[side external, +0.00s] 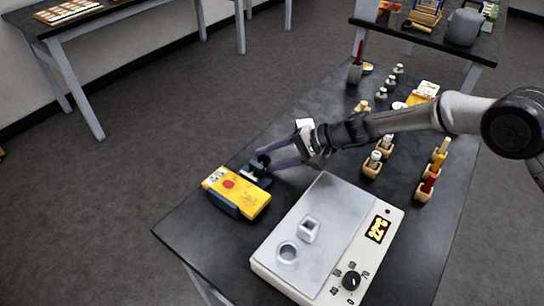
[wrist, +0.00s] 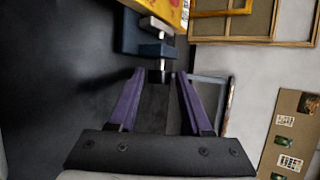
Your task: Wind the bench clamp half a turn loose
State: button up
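The bench clamp (side external: 257,171) is dark blue-grey and sits near the left edge of the dark bench, against a yellow block with a red dot (side external: 236,191). In the wrist view the clamp (wrist: 150,42) shows pale jaw parts and a short metal screw (wrist: 159,65) ending in a dark handle (wrist: 161,78). My gripper (side external: 268,158) has two purple fingers and reaches the clamp's handle end from the right. In the wrist view my gripper (wrist: 160,73) is open, its fingertips on either side of the handle, with apparent narrow gaps. Exact contact is hard to tell.
A white-grey device with a dial and lit display (side external: 328,240) stands close in front of my gripper. Small wooden holders with bottles (side external: 374,163) stand to the right. Other tables stand behind (side external: 110,15). Bare bench lies left of the device.

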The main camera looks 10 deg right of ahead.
jog(key=shift+d, duration=0.1)
jog(key=v, duration=1.3)
jog(key=shift+d+r, duration=0.25)
jog(key=shift+d, duration=0.05)
notch_tip(320, 180, up, 9)
jog(key=d+t, duration=0.1)
jog(key=d, duration=0.2)
jog(key=s+d+r+n+t+h, duration=0.2)
jog(key=s+d+r+n, duration=0.2)
jog(key=s+d+r, duration=0.75)
jog(key=s+d+f+n+h, duration=0.1)
jog(key=s+d+f+h, duration=0.2)
jog(key=s+d, duration=0.2)
jog(key=s+d+f+n+h, duration=0.1)
jog(key=s+d+f+h, duration=0.2)
jog(key=s+d, duration=0.3)
jog(key=s+d+f+g+h, duration=0.1)
jog(key=s+d, duration=0.4)
jog(key=s, duration=0.8)
notch_tip(320, 180, down, 3)
jog(key=shift+d+r+n+h, duration=0.2)
jog(key=shift+n+h, duration=0.2)
jog(key=shift+h, duration=0.5)
